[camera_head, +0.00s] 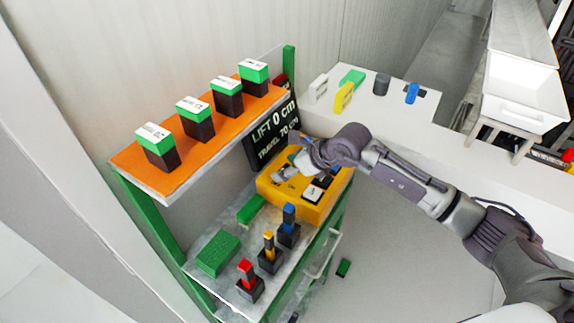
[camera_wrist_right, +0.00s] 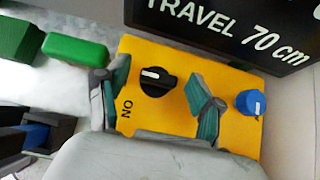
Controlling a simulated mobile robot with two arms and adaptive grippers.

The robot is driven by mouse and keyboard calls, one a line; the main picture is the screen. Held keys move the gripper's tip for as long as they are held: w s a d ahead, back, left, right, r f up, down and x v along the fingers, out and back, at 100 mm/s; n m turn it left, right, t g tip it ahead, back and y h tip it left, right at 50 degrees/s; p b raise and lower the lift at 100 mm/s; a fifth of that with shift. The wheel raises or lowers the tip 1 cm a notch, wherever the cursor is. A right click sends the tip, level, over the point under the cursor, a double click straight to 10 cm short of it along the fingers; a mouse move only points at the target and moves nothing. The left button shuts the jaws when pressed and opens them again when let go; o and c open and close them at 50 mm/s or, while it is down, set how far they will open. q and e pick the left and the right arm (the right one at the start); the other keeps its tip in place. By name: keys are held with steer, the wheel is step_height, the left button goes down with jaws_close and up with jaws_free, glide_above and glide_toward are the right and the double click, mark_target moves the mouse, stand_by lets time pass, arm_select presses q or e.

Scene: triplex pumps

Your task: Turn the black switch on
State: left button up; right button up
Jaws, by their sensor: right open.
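The black switch (camera_wrist_right: 158,84) is a round knob with a white mark, on the yellow control box (camera_wrist_right: 175,60). The letters ON are printed on the box near it, toward the lower left in the right wrist view. The yellow box also shows in the head view (camera_head: 328,206), on the green-framed shelf unit. My right gripper (camera_wrist_right: 160,102) is open, with one teal-padded finger to each side of the switch and visible gaps between. In the head view it hovers over the box (camera_head: 294,164) and hides part of its top. My left gripper is not in view.
A blue knob (camera_wrist_right: 250,102) sits on the same box, right of the switch. A black display (camera_head: 272,134) stands behind the box. Red (camera_head: 248,280), yellow and blue-topped black parts stand on the lower shelf; green-topped ones line the orange shelf (camera_head: 190,148).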

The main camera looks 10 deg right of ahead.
steer(key=shift+c, duration=0.4)
steer(key=c, duration=1.1)
steer(key=shift+o, duration=0.2)
steer(key=shift+f+b, duration=0.15)
steer(key=shift+b, duration=0.5)
steer(key=n+g+y+b, duration=0.1)
steer(key=n+g+b, duration=0.1)
steer(key=b, duration=0.2)
steer(key=n+g+b, duration=0.2)
steer(key=n+b, duration=0.1)
steer(key=b, duration=0.1)
steer(key=n+g+y+b, duration=0.1)
steer(key=n+g+b, duration=0.1)
steer(key=n+b, duration=0.1)
steer(key=shift+w+d+y+b, duration=0.1)
steer(key=shift+w+y+b, duration=0.25)
steer(key=shift+b, duration=0.25)
steer(key=shift+w+n+g+b, duration=0.1)
steer(key=shift+n+g+b, duration=1.25)
steer(key=shift+n, duration=0.55)
steer(key=shift+r, duration=0.2)
steer(key=o, duration=1.1)
steer(key=shift+o, duration=0.2)
